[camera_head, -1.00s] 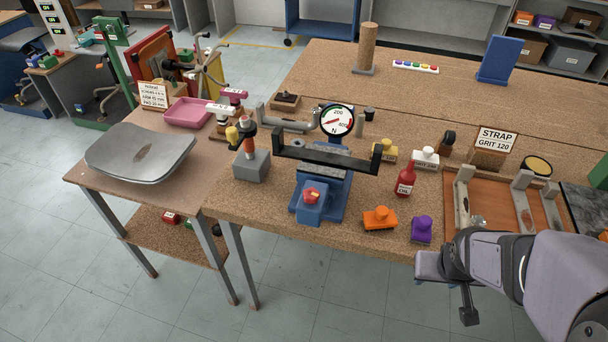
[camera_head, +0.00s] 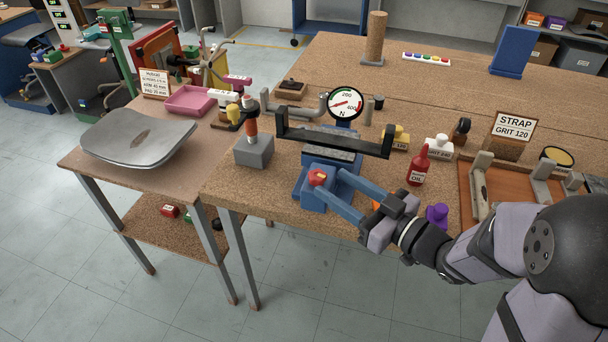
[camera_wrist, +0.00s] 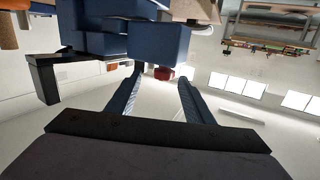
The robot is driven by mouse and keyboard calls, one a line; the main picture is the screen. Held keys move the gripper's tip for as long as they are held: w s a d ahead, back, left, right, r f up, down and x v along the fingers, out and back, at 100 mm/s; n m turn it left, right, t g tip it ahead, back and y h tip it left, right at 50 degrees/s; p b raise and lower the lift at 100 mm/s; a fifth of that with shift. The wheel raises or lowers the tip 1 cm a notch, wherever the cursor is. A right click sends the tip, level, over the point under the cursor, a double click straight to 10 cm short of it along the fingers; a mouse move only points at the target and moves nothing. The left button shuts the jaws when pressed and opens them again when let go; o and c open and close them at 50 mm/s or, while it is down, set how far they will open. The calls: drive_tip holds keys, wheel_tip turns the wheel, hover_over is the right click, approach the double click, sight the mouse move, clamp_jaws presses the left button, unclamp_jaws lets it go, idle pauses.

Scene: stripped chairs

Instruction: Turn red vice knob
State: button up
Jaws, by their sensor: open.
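The red knob (camera_head: 318,177) sits on the front of the blue vice (camera_head: 314,199), near the table's front edge. My gripper (camera_head: 337,187) has two long blue fingers, spread apart and empty. They reach in from the right, with their tips close to the knob's right side. In the wrist view the knob (camera_wrist: 164,73) shows between the finger lines, just beyond the tips, with the blue vice body (camera_wrist: 155,42) next to it. The fingers appear apart from the knob. A dark bar (camera_head: 335,140) spans the vice's top, in front of a round force gauge (camera_head: 345,103).
A red oil bottle (camera_head: 418,168) and a purple block (camera_head: 437,215) stand close to my arm. An orange block (camera_head: 376,205) is mostly hidden behind my gripper. A grey block with a red-and-black handle (camera_head: 254,150) stands left of the vice. Floor is open in front.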

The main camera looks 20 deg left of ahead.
sight(311, 171)
drive_tip(key=shift+w+a+t+y, duration=0.15)
drive_tip(key=shift+a+t, duration=0.05)
drive_tip(key=shift+a, duration=0.45)
drive_tip(key=shift+w+a+t+y, duration=0.1)
drive_tip(key=shift+a+t+y, duration=0.1)
drive_tip(key=shift+a, duration=0.4)
drive_tip(key=shift+p+x, duration=0.9)
drive_tip(key=shift+x, duration=2.75)
drive_tip(key=c, duration=1)
drive_tip(key=shift+c, duration=0.2)
drive_tip(key=shift+n+g, duration=0.4)
drive_tip(key=shift+g, duration=0.1)
drive_tip(key=shift+s+a+n+g+y+p, duration=0.15)
drive_tip(key=shift+s+n+g+y, duration=0.2)
drive_tip(key=shift+n+g, duration=1.15)
drive_tip(key=shift+s+n+g+y+p, duration=0.25)
drive_tip(key=shift+s+n+g, duration=0.45)
drive_tip(key=shift+g, duration=1.35)
drive_tip(key=shift+s+a+n+g+y+p, duration=0.1)
drive_tip(key=shift+s+n+g+y, duration=0.2)
drive_tip(key=shift+n+g, duration=1.3)
drive_tip(key=shift+g, duration=0.35)
